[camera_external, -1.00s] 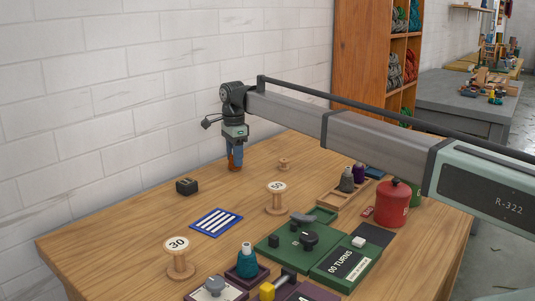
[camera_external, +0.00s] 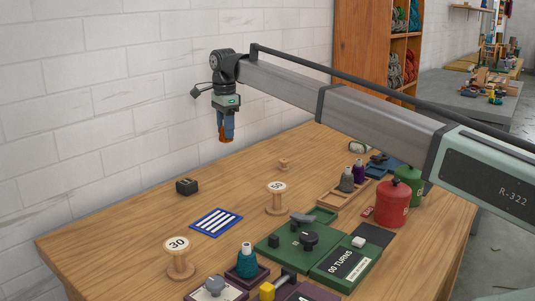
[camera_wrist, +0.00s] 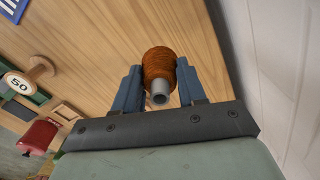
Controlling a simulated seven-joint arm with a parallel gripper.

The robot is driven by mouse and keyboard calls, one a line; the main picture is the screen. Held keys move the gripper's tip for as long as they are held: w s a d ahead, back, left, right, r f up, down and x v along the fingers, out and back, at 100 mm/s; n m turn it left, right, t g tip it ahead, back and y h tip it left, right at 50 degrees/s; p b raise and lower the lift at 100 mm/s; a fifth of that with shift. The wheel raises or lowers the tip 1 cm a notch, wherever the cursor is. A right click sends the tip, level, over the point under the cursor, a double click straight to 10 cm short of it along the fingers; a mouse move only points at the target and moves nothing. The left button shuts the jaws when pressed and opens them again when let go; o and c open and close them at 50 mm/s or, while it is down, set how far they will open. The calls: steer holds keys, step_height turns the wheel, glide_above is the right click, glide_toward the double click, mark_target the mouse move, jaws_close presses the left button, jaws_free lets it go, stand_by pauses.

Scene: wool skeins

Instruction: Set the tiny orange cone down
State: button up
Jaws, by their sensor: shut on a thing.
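The tiny orange cone (camera_wrist: 160,66) is a small wound cone of orange-brown yarn with a grey tube end. It is held between the two blue fingers of my gripper (camera_wrist: 157,88) in the wrist view. In the external view my gripper (camera_external: 226,132) hangs over the back left part of the table, near the wall, with a bit of the orange cone (camera_external: 225,139) showing at its fingertips. The cone appears to be in the air above the wooden table (camera_external: 130,220).
A small black block (camera_external: 187,187) and a blue striped mat (camera_external: 216,222) lie in front of the gripper. Wooden spools marked 50 (camera_external: 276,198) and 30 (camera_external: 179,258) stand nearby. Green boxes, a red canister (camera_external: 392,205) and small cones fill the right. The back left tabletop is bare.

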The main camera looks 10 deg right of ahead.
steer(key=s+a+n, duration=0.3)
steer(key=s+a, duration=2.2)
steer(key=shift+d+f+m, duration=0.1)
steer(key=shift+f+m, duration=0.45)
steer(key=shift+f, duration=1.1)
steer(key=shift+d+f+m, duration=0.1)
steer(key=shift+f+m, duration=0.4)
steer(key=shift+f, duration=1.1)
steer(key=shift+d+f+m, duration=0.1)
steer(key=shift+f+m, duration=0.45)
steer(key=shift+f, duration=1.1)
steer(key=shift+f, duration=0.1)
steer(key=o, duration=1)
steer(key=shift+o, duration=0.2)
step_height(320, 180, up, 12)
